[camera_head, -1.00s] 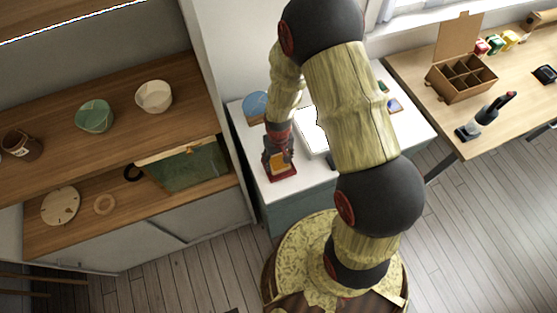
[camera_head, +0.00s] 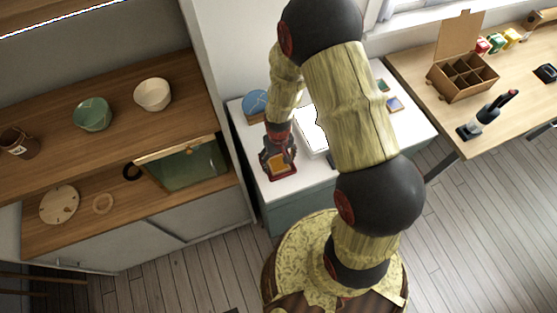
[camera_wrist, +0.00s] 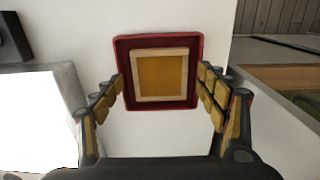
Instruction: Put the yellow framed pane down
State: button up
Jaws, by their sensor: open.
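The yellow framed pane (camera_wrist: 160,75) is a yellow square in a pale wooden frame. It lies flat inside a dark red square tray (camera_wrist: 121,44) on the white table top. In the head view the pane (camera_head: 278,163) and the red tray (camera_head: 284,177) sit near the table's left front edge, partly hidden by my gripper. My gripper (camera_wrist: 164,90) is open above the tray, its fingers spread to either side of the pane with gaps between.
A bright white panel (camera_head: 312,131) lies right of my gripper on the white table (camera_head: 357,158). A round blue piece (camera_head: 256,101) stands behind, and small framed panes (camera_head: 394,103) lie at the right. A wooden shelf (camera_head: 60,160) with bowls is at the left.

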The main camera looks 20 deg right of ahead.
jog(key=shift+r+p, duration=0.45)
jog(key=shift+r, duration=0.2)
notch_tip(320, 180, up, 12)
jog(key=p, duration=0.2)
notch_tip(320, 180, up, 8)
jog(key=t, duration=0.1)
send_over(279, 164)
jog(key=s+r+t, duration=0.2)
jog(key=s+r, duration=0.1)
jog(key=r, duration=1)
jog(key=s+r+t, duration=0.2)
jog(key=s+r, duration=0.8)
jog(key=s, duration=0.1)
jog(key=shift+r+t, duration=0.3)
jog(key=shift+r, duration=0.1)
jog(key=shift+s+f+b, duration=0.1)
jog(key=shift+f+b, duration=0.05)
jog(key=shift+b, duration=0.2)
